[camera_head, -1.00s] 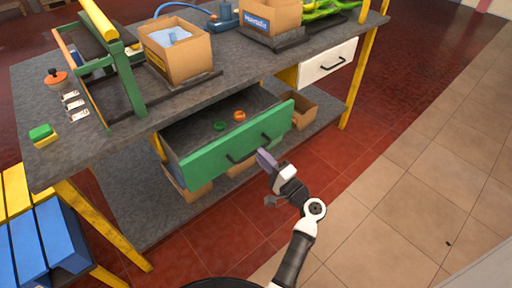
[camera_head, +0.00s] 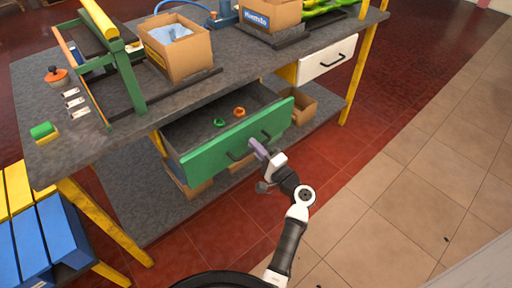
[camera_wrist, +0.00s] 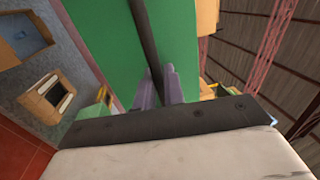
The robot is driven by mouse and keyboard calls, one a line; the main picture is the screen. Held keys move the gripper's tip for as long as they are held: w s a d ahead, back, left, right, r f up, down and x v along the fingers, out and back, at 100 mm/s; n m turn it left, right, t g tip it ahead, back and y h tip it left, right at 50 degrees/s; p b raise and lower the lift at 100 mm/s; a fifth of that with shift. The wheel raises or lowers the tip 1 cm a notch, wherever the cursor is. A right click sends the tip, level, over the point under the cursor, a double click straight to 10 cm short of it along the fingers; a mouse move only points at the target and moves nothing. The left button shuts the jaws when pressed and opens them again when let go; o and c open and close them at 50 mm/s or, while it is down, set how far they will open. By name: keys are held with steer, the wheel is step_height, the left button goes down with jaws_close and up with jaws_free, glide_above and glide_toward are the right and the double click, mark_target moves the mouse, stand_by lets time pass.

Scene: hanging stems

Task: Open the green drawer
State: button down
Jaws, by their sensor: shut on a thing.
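The green drawer (camera_head: 205,157) hangs under the grey workbench and stands pulled out, its inside visible from above. Its dark handle (camera_head: 238,157) is on the green front, partly hidden by my gripper (camera_head: 256,147). In the wrist view the dark handle bar (camera_wrist: 146,40) runs between the two purple-grey fingers (camera_wrist: 158,86), against the green front. My gripper is shut on the handle. A green ring (camera_head: 219,123) and an orange ring (camera_head: 239,112) lie inside the drawer.
A white drawer (camera_head: 318,66) is shut at the right under the bench. Cardboard boxes (camera_head: 298,105) stand on the lower shelf (camera_head: 135,205). A blue-and-yellow slatted piece (camera_head: 45,235) stands at the left. The tiled floor (camera_head: 400,185) at the right is clear.

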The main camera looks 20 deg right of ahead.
steer(key=r+v, duration=0.1)
steer(key=v, duration=0.8)
steer(key=shift+s+r+b, duration=0.3)
steer(key=shift+r+b, duration=0.1)
steer(key=shift+d, duration=0.1)
steer(key=c, duration=1.6)
jaws_free()
steer(key=b+v, duration=0.3)
steer(key=v, duration=1)
steer(key=shift+s+d, duration=0.1)
steer(key=shift+s, duration=0.3)
